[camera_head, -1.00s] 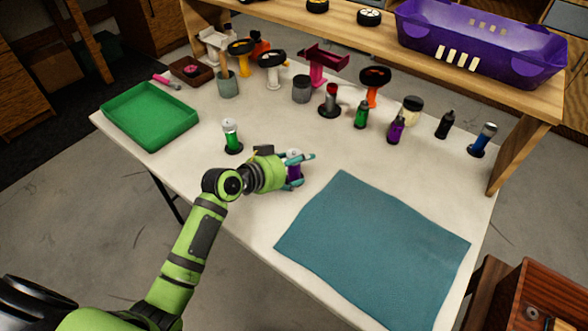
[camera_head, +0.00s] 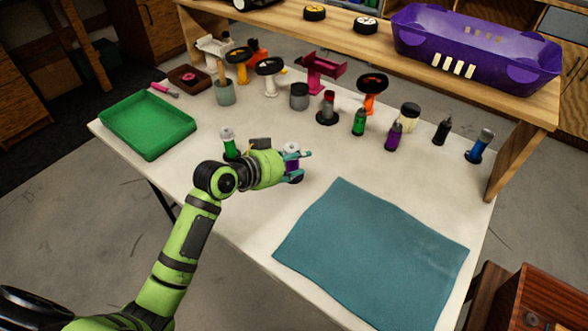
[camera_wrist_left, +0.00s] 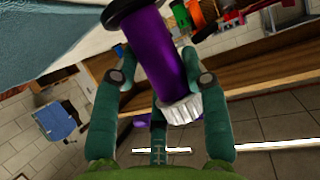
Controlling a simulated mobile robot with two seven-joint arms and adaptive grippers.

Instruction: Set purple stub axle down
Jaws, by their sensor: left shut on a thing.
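The purple stub axle (camera_head: 292,164) is in my left gripper (camera_head: 298,166), over or at the left middle of the white table. In the left wrist view the stub axle (camera_wrist_left: 160,52) is a purple cylinder with a black disc at one end and a white ribbed collar at the other. The left gripper's teal fingers (camera_wrist_left: 160,88) close around it from both sides. The head view does not show clearly whether its base touches the table. My right gripper is in neither view.
A similar green-and-white piece (camera_head: 229,143) stands just behind the left wrist. A green tray (camera_head: 148,150) lies at the left, and a teal mat (camera_head: 375,250) at the front right. Several bottles and wheel stands line the back, below a wooden shelf (camera_head: 480,85). The table middle is clear.

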